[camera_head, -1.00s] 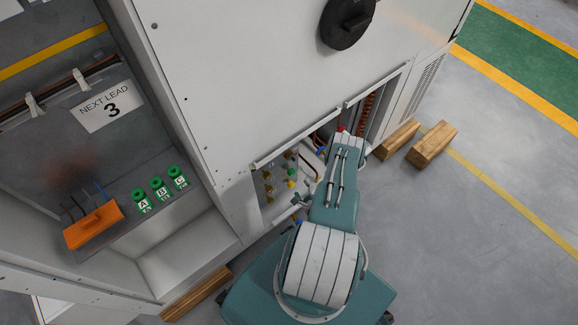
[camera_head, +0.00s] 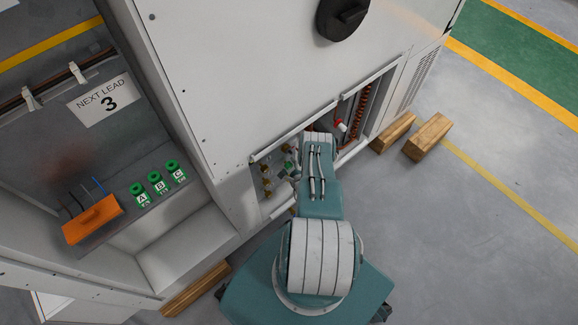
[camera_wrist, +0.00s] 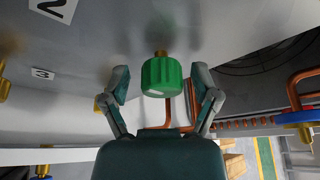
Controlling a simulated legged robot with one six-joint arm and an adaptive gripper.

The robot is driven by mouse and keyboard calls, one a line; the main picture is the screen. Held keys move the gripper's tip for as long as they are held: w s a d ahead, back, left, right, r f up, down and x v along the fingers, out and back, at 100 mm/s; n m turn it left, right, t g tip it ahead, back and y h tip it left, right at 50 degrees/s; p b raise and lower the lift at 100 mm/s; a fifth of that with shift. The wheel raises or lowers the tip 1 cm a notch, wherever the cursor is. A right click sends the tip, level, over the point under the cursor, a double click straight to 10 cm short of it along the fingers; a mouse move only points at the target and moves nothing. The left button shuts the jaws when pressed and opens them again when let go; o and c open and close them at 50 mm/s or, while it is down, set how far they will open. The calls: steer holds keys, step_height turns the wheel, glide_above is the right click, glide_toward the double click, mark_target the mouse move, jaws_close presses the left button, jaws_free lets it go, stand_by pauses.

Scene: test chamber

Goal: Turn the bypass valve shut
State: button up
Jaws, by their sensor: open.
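A green ribbed knob (camera_wrist: 161,76) on a brass stem stands ahead in the wrist view. My gripper (camera_wrist: 161,88) is open, with one finger on each side of the knob and visible gaps to both. The knob is between the fingers and not gripped. No bypass label is readable, so I cannot tell from lettering whether this is the bypass valve. In the head view my arm reaches into the low cabinet opening and hides the gripper. Brass fittings (camera_head: 266,182) show to the left of the arm there.
A red-handled part (camera_head: 339,123) sits right of my arm in the opening. Wooden blocks (camera_head: 428,136) lie on the floor at right.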

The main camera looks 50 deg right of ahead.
steer(key=shift+d, duration=0.1)
jaws_close()
steer(key=m+y, duration=0.2)
steer(key=m, duration=0.1)
steer(key=m+y, duration=0.2)
steer(key=m, duration=0.1)
steer(key=shift+f+m+y, duration=0.1)
steer(key=shift+m+y, duration=0.2)
steer(key=m+y, duration=0.2)
steer(key=m, duration=0.1)
steer(key=shift+a+m, duration=0.2)
steer(key=shift+m, duration=0.1)
steer(key=shift+m+t+y, duration=0.5)
steer(key=shift+m+y, duration=0.4)
steer(key=shift+m, duration=0.2)
steer(key=shift+d, duration=0.1)
